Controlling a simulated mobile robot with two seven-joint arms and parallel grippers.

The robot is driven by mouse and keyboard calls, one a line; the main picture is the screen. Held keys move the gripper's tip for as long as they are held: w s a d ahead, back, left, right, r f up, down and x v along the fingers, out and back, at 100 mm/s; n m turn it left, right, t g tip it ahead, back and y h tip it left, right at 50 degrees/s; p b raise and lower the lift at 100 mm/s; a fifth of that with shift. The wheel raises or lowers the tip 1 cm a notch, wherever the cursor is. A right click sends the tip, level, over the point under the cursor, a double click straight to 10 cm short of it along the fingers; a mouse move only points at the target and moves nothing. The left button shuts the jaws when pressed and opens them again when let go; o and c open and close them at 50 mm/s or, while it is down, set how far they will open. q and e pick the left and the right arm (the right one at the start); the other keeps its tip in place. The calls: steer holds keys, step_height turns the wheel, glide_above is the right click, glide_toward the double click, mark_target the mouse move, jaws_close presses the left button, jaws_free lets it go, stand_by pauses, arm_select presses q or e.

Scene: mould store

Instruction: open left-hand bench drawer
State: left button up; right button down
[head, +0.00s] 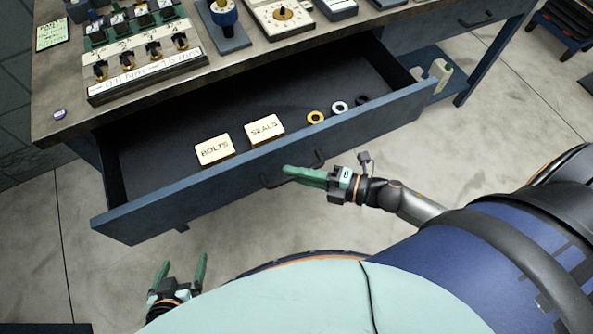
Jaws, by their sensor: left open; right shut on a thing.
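The left-hand bench drawer (170,204) is pulled out from under the bench top, and its inside is in view. Its dark bar handle (268,182) sits on the blue front panel. My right gripper (290,172) is shut on the handle from the front. Inside the drawer lie a box marked BOLTS (214,150), a box marked SEALS (264,130) and several small rings (316,117). My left gripper (181,268) is open and empty, low in front of the drawer, apart from it.
A second drawer (450,27) on the right is closed. A dark trolley (565,25) stands at the top right.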

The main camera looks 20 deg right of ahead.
steer(key=c, duration=0.8)
jaws_free()
steer(key=shift+c, duration=0.2)
steer(key=v, duration=1.2)
steer(key=shift+s+d, duration=0.2)
steer(key=shift+r, duration=0.15)
steer(key=w+f+m+t+h+p, duration=0.1)
steer(key=w+m+t+h+p, duration=0.25)
steer(key=m+h, duration=0.75)
steer(key=s+a+f+m+g+y+p, duration=0.1)
steer(key=a+m+g, duration=0.4)
steer(key=m, duration=0.7)
step_height(320, 180, down, 3)
steer(key=shift+s+a+r+m+p, duration=0.15)
steer(key=shift+s+a+m+p, duration=0.35)
steer(key=shift+a, duration=0.4)
